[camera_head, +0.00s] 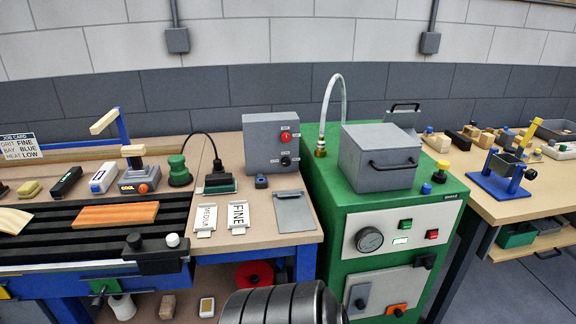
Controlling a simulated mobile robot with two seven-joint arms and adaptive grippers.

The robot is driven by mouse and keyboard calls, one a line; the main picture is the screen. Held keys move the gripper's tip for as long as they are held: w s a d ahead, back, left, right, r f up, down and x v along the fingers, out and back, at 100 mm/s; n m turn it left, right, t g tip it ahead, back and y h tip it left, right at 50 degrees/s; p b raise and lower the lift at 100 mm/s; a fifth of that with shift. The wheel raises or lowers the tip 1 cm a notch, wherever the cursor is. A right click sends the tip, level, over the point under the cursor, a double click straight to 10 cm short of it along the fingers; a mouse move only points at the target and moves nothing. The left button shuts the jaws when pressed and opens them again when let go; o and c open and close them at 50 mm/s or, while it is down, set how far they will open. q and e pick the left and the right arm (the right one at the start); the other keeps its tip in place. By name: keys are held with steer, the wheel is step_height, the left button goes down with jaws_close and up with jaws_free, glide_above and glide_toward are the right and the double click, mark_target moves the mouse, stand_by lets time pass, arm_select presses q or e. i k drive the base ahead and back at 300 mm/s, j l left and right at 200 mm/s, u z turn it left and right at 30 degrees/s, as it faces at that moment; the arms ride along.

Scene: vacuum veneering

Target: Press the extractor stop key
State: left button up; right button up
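A green machine cabinet (330,208) stands right of the workbench. Its light front panel has a round gauge (369,240), a green key (405,224) and a red key (432,235); their labels are too small to read. A grey control box (258,150) at the back of the bench carries a red knob (286,137) and a black knob (286,161), also with unreadable labels. I cannot tell which control is the extractor's. Neither gripper shows; a dark ribbed part of my arm rises at the bottom middle.
A blue clamp (500,182) stands on the right table.

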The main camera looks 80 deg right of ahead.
mark_target(431, 235)
steer(key=z, duration=3.3)
